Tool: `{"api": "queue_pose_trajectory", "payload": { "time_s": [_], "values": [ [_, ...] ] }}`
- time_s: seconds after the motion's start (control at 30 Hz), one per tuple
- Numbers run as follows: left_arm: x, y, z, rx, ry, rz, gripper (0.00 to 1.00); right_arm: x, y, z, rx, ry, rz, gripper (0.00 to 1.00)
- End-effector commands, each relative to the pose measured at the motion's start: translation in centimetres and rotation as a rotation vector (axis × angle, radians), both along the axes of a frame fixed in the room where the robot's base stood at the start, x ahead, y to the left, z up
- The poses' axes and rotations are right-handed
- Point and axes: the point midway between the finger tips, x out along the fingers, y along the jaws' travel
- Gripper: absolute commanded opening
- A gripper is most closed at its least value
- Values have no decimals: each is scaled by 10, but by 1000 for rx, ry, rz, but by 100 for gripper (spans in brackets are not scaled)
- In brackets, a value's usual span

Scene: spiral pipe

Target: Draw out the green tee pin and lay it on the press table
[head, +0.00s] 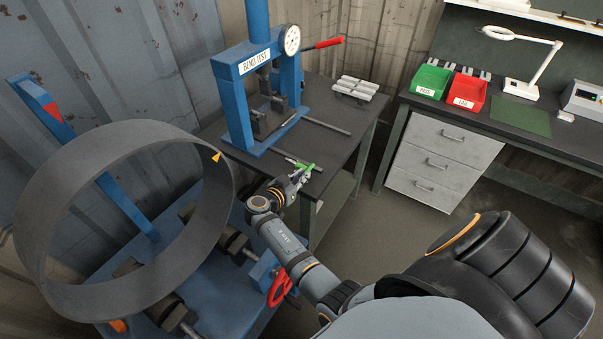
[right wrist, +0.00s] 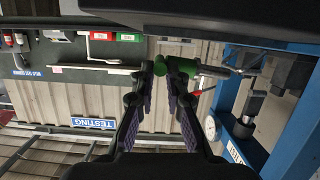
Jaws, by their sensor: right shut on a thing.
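The green tee pin (head: 307,168) has a green cross handle and a grey metal shaft pointing left toward the foot of the blue press. My right gripper (head: 300,177) is shut on its green handle, near the front edge of the dark press table (head: 325,146). In the right wrist view the green handle (right wrist: 185,66) shows between and beyond the fingertips, with the shaft running right. I cannot tell whether the shaft's tip is free or touching anything. My left gripper is not in view.
The blue bend-test press (head: 232,105) stands on the table, with a grey rod (head: 326,126) and pale bars (head: 355,88) to its right. A large grey ring (head: 130,210) is at left. A workbench with green and red bins (head: 466,92) stands at right.

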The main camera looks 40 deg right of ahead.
Motion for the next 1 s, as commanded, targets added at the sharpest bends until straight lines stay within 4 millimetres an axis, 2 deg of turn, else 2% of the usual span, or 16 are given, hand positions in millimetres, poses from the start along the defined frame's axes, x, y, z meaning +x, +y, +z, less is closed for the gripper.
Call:
{"api": "queue_pose_trajectory", "payload": {
  "time_s": [0.1,0.3,0.7,0.73,0.8,0.9,1.0],
  "values": [
    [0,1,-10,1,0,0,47,0,0,-16,-1,0,0,0],
    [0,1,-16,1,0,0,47,0,0,-29,0,-2,1,0],
    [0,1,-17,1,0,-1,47,0,0,-31,0,-2,-1,0],
    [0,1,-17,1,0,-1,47,0,0,-31,0,-2,-1,17],
    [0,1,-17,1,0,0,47,0,0,-32,-1,-1,0,27],
    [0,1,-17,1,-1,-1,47,0,0,-32,-1,-1,0,40],
    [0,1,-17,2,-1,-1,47,0,0,-32,-1,-1,0,40]
  ]
}}
